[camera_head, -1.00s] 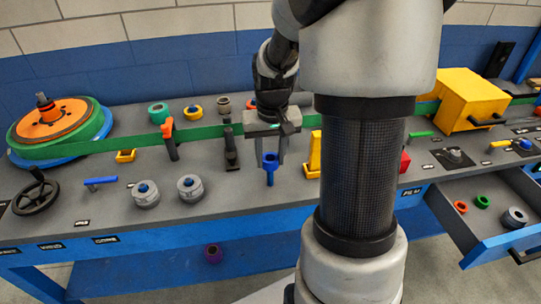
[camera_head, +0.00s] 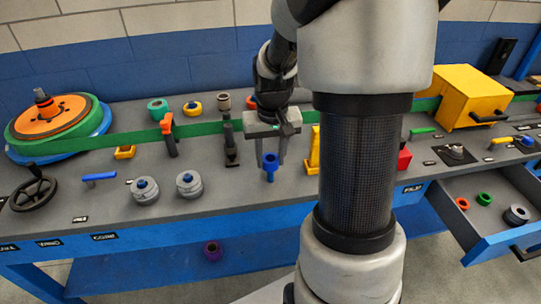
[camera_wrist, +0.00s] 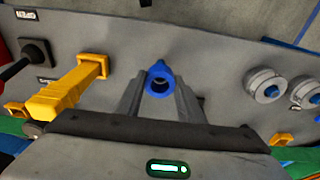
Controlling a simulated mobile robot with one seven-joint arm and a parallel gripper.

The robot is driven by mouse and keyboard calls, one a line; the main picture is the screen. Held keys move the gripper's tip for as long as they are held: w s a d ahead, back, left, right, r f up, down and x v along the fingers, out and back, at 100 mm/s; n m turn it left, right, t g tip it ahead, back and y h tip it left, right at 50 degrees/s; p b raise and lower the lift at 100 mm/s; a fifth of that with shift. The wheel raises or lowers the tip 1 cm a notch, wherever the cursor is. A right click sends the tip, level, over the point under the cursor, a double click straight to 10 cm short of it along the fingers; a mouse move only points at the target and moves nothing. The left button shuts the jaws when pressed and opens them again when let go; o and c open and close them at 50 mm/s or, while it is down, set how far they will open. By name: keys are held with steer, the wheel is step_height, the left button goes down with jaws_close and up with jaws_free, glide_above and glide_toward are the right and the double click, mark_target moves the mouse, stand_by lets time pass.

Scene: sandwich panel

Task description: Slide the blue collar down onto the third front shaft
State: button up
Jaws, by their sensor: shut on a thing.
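The blue collar (camera_head: 270,159) is between the fingertips of my gripper (camera_head: 270,163), which is shut on it above the front of the bench. A narrower blue shaft (camera_head: 270,176) shows directly below the collar in the head view. In the wrist view the collar (camera_wrist: 160,86) sits between the two grey fingers with its dark round opening facing the camera. A pointed blue part (camera_wrist: 160,66) shows just beyond it. I cannot tell whether the shaft is inside the bore. Two front shafts to the left carry grey collars (camera_head: 145,197) (camera_head: 188,190).
A yellow upright part (camera_head: 314,155) stands close to the right of my gripper, and a dark lever (camera_head: 231,147) to its left. A green belt (camera_head: 200,130) runs behind. An open drawer (camera_head: 490,228) juts out at right. A purple ring (camera_head: 212,251) lies below the bench.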

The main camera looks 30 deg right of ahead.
mark_target(271, 181)
steer(key=shift+f, duration=0.3)
steer(key=shift+f+b, duration=1.8)
steer(key=shift+f, duration=0.55)
steer(key=o, duration=1.2)
steer(key=shift+c, duration=0.2)
step_height(271, 181, up, 11)
steer(key=p, duration=0.8)
steer(key=shift+f, duration=0.2)
